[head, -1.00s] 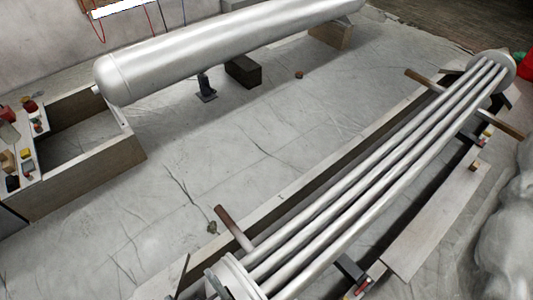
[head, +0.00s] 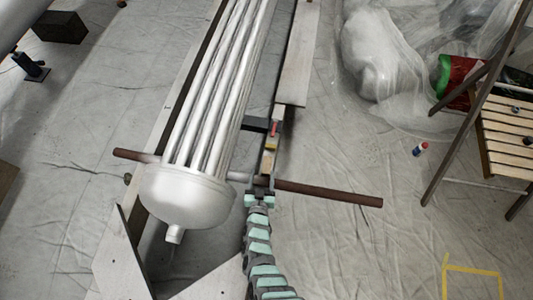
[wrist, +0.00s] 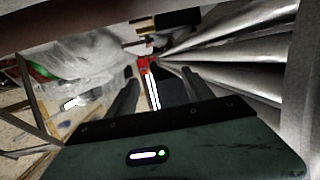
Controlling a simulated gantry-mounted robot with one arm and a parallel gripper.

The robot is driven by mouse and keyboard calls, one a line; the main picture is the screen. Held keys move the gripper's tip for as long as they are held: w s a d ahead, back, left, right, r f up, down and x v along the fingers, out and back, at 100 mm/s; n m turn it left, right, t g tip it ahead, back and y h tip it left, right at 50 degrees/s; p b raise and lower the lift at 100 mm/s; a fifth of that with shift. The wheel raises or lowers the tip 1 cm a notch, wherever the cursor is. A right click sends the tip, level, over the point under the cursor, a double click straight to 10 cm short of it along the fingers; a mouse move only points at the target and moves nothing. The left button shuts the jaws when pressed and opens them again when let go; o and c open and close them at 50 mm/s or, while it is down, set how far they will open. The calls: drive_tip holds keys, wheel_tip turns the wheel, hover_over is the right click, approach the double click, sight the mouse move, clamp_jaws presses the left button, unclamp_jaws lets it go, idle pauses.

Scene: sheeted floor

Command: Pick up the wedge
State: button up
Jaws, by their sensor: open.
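Small pieces lie in a row beside the tube bundle's right side in the head view. One is a tan block (head: 268,162), perhaps the wedge; its shape is too small to be sure. A yellow piece (head: 271,146) and a red piece (head: 274,129) are beyond it. My gripper (head: 261,184) is open at the near end of this row, close to the brown bar. In the wrist view its dark fingers (wrist: 160,88) stand apart, with a red item (wrist: 146,64) showing beyond them. I cannot tell whether anything touches the fingers.
The tube bundle (head: 215,90) with its domed end (head: 188,196) is just left of my gripper. A brown bar (head: 325,193) sticks out to the right. A wooden slatted chair (head: 507,130) and plastic sheeting (head: 385,60) are at the right. The sheeted floor right of the bar is mostly clear.

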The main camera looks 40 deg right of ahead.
drive_tip(key=g+y, duration=0.1)
drive_tip(key=g, duration=0.1)
approach(267, 167)
drive_tip(key=shift+w+d+f+b, duration=0.1)
drive_tip(key=shift+f+b, duration=0.25)
drive_tip(key=shift+b, duration=0.05)
drive_tip(key=b+x, duration=0.2)
drive_tip(key=x, duration=0.2)
drive_tip(key=shift+w+f+b, duration=0.1)
drive_tip(key=shift+b, duration=0.2)
drive_tip(key=shift+w+d, duration=0.3)
drive_tip(key=shift+d, duration=0.1)
drive_tip(key=b+x, duration=0.4)
drive_tip(key=x, duration=0.1)
drive_tip(key=shift+w+d, duration=0.1)
drive_tip(key=shift+d, duration=0.05)
drive_tip(key=shift+c, duration=0.8)
clamp_jaws()
